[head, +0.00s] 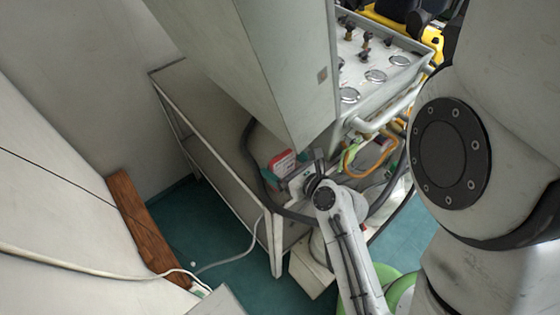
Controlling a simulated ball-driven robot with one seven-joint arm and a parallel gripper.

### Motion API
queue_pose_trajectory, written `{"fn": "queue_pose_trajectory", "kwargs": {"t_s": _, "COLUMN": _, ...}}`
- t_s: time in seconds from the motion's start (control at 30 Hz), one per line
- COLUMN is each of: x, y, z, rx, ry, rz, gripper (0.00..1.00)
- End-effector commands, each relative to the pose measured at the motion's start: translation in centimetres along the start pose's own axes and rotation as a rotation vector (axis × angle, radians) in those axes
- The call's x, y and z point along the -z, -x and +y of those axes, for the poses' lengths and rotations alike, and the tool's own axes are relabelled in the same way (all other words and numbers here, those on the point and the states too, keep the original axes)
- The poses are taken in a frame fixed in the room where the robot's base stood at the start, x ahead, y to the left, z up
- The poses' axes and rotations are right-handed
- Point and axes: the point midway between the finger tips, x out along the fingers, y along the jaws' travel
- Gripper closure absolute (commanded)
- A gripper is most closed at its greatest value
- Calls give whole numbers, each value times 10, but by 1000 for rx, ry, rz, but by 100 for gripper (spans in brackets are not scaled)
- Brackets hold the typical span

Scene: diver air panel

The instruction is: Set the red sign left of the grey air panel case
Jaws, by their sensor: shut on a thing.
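The red sign (282,160) is a small red plate with white marking, near the middle of the head view. My gripper (285,168) is shut on it, with teal fingertips at its sides. The sign is over the right part of a grey metal bench. I cannot tell whether its lower edge touches the bench top. The grey air panel case (377,64), with round gauges and dark knobs on its face, is at upper right, right of the sign. A large grey box-like body hides its left side.
The large grey body (250,60) hangs over the view just above the sign. The bench (200,105) is bare at left. A black hose (251,150) curves close to the sign, and orange and green hoses are at right. A brown plank (145,225) lies at lower left.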

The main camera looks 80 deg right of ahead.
Motion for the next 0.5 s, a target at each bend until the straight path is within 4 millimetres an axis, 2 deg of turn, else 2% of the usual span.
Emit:
{"fn": "queue_pose_trajectory", "kwargs": {"t_s": 0.03, "x": -7, "y": -9, "z": -1, "rx": 2, "ry": 0, "rz": -3, "gripper": 42}}
{"fn": "queue_pose_trajectory", "kwargs": {"t_s": 0.1, "x": -6, "y": -17, "z": -1, "rx": 1, "ry": 2, "rz": -1, "gripper": 42}}
{"fn": "queue_pose_trajectory", "kwargs": {"t_s": 0.2, "x": 7, "y": -19, "z": 0, "rx": 1, "ry": 1, "rz": 1, "gripper": 42}}
{"fn": "queue_pose_trajectory", "kwargs": {"t_s": 0.5, "x": 9, "y": -19, "z": 0, "rx": 2, "ry": 1, "rz": -1, "gripper": 42}}
